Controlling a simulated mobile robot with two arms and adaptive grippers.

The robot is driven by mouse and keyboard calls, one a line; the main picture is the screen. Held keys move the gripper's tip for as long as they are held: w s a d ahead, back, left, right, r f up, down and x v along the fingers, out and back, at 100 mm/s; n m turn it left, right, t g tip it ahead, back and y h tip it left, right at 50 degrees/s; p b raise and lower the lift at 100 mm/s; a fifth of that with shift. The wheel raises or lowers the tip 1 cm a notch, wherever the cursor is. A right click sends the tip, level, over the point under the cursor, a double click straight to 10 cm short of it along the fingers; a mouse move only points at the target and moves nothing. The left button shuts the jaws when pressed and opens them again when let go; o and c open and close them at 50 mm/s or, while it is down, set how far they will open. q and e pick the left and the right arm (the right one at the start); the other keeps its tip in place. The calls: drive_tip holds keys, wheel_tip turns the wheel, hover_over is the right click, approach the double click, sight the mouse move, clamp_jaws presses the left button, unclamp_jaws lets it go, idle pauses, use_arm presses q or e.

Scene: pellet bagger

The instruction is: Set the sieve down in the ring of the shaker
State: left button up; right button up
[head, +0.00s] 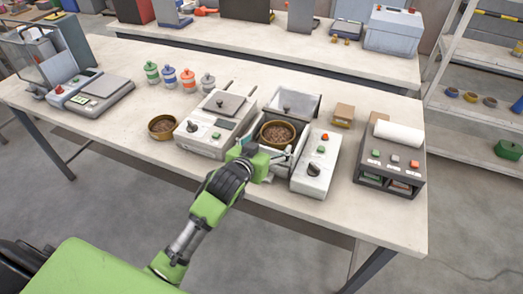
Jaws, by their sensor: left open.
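A round brass-coloured sieve (266,137) with brown pellets in it sits upright in the middle of the shaker (318,165). The shaker is a pale machine with a black knob and a red button. The ring under the sieve is hidden, so I cannot tell how the rim seats in it. My left gripper (284,158) is open at the near side of the sieve, just in front of its wall. I cannot tell whether a finger touches it. My right gripper is not in view.
A similar brown bowl of pellets (162,128) stands left of a white machine with a lid (216,123). Several coloured-lid jars (188,80) stand behind. A dark box with a white roll (391,155) stands at the right. The table's front left is clear.

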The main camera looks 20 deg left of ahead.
use_arm(q)
drive_tip(key=v, duration=0.4)
drive_tip(key=shift+s+r, duration=0.1)
drive_tip(key=shift+s, duration=0.1)
idle(0.3)
drive_tip(key=s+f+m+g, duration=0.1)
drive_tip(key=s+f+g, duration=0.3)
drive_tip(key=s, duration=0.6)
drive_tip(key=s+f+g, duration=0.3)
drive_tip(key=s+f, duration=0.2)
drive_tip(key=s, duration=0.5)
drive_tip(key=s+f+m+g, duration=0.1)
drive_tip(key=s+f+g, duration=0.3)
drive_tip(key=s, duration=0.7)
wheel_tip(320, 180, down, 29)
drive_tip(key=s+b, duration=0.1)
drive_tip(key=b, duration=0.1)
drive_tip(key=s+a+f+g, duration=0.1)
drive_tip(key=s+a+f, duration=0.2)
drive_tip(key=s+f, duration=1.3)
drive_tip(key=shift+s+f+g+b, duration=0.3)
drive_tip(key=shift+s, duration=0.3)
